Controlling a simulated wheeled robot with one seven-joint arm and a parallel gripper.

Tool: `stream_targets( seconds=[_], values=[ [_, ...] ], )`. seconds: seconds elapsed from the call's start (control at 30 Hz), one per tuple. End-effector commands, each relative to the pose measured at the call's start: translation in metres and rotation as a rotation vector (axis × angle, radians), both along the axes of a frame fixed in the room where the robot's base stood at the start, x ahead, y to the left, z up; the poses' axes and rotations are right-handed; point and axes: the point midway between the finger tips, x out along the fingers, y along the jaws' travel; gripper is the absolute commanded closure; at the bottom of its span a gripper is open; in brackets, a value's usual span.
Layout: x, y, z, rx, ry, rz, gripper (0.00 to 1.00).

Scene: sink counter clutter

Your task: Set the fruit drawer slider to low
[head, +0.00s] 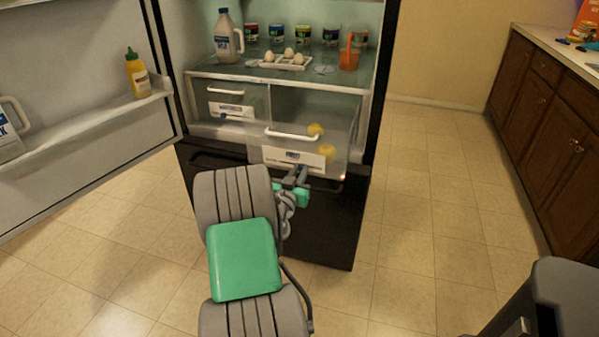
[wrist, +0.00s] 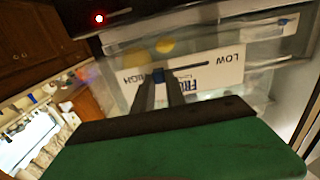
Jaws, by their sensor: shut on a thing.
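The fruit drawer (head: 340,140) is the right one of two clear drawers in the fridge and is pulled out. Its white label panel (head: 280,155) faces me. The wrist view shows this panel (wrist: 225,75) upside down, with HIGH at picture left and LOW at picture right. My gripper (head: 299,174) is at the panel's lower part. In the wrist view my gripper's fingers (wrist: 160,84) are shut on the knob and partly cover HIGH.
Two yellow fruits (head: 316,130) lie in the drawer. The left drawer (head: 235,92) is closed and has its own label. The open fridge door (head: 90,110) is at left.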

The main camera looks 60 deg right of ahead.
Motion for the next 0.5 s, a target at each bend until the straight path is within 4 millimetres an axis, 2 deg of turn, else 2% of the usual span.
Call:
stream_targets(
  seconds=[0.1,0.5],
  values=[
    [-0.0001,0.0001,-0.0001,0.0,0.0,0.0,1.0],
    [-0.0002,0.0002,-0.0002,0.001,0.0,0.0,1.0]
  ],
)
